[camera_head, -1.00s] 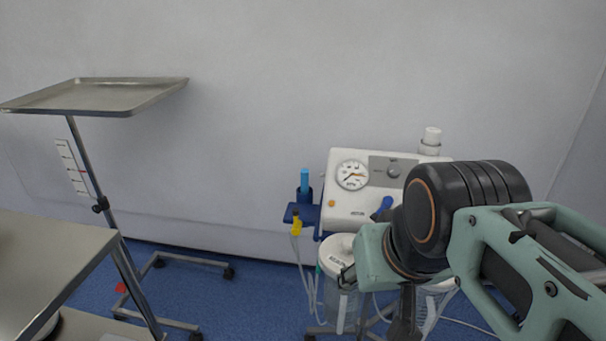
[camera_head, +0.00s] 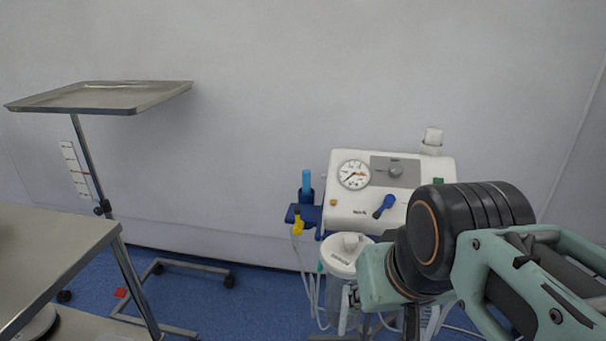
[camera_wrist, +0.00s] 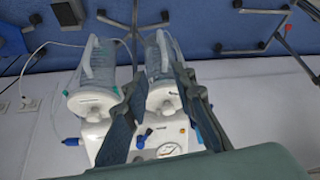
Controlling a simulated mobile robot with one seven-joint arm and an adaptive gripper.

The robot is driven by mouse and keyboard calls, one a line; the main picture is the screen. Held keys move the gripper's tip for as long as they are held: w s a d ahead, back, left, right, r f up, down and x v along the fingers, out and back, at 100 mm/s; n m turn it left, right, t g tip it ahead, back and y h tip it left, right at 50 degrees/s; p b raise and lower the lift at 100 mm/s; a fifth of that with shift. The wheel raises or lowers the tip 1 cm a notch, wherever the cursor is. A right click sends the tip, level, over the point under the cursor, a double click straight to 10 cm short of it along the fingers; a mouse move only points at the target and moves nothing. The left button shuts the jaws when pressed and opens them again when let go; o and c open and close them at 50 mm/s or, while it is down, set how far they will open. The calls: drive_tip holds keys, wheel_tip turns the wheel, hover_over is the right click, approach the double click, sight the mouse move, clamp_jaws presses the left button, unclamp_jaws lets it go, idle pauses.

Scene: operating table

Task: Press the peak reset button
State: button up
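The white suction machine (camera_head: 390,215) stands by the wall with a round gauge (camera_head: 353,174), a grey knob (camera_head: 395,170) and a blue lever (camera_head: 384,206) on its front. A small orange button (camera_head: 333,202) sits low at the panel's left; I cannot read which button is the peak reset. In the wrist view the machine (camera_wrist: 150,133) appears inverted, with its gauge (camera_wrist: 168,150) partly hidden by my gripper's base. My gripper (camera_wrist: 157,80) is open and empty, its two fingers apart over the view of the machine. In the head view my arm covers the machine's lower right.
Canisters with white lids (camera_head: 345,252) hang below the machine's front. A blue holder (camera_head: 303,214) with a yellow-tipped tube (camera_head: 297,224) is at its left. A metal tray on a stand (camera_head: 100,97) and a table (camera_head: 50,250) are at left. Floor between is mostly clear.

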clamp_jaws()
idle(1.1)
